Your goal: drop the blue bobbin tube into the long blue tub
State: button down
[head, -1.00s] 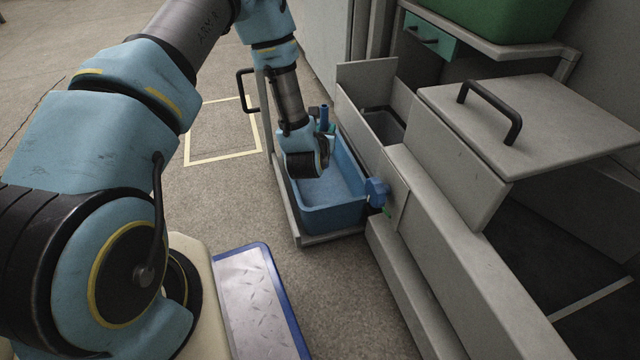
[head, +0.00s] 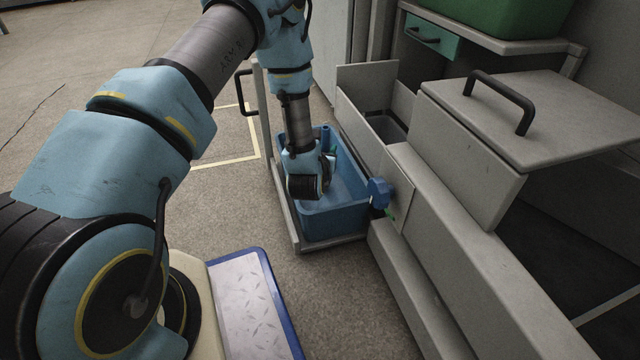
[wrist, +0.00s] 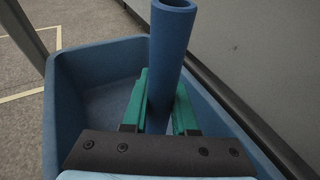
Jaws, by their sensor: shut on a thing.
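The blue bobbin tube (wrist: 170,50) is held upright between the two green fingers of my gripper (wrist: 160,105) in the wrist view. Its open top end faces the camera and its lower part is hidden behind the gripper's dark plate. In the head view the tube (head: 326,137) shows just beyond my wrist, with a bit of green finger beside it. The long blue tub (head: 335,222) lies below my gripper, and its walls (wrist: 70,105) surround the tube in the wrist view. I cannot tell how far the tube's lower end is above the tub floor.
The tub stands on a low grey cart (head: 300,246) with a black handle (head: 245,92). The grey machine (head: 440,210) runs close along the tub's right side, with a blue knob (head: 379,192) sticking out. Open floor (head: 225,205) lies to the left.

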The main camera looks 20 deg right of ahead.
jog(key=c, duration=0.6)
grip_release()
jog(key=p+v, duration=0.4)
jog(key=v, duration=0.6)
jog(key=shift+s+a+r, duration=0.1)
jog(key=shift+s+a, duration=0.1)
jog(key=shift+s, duration=0.15)
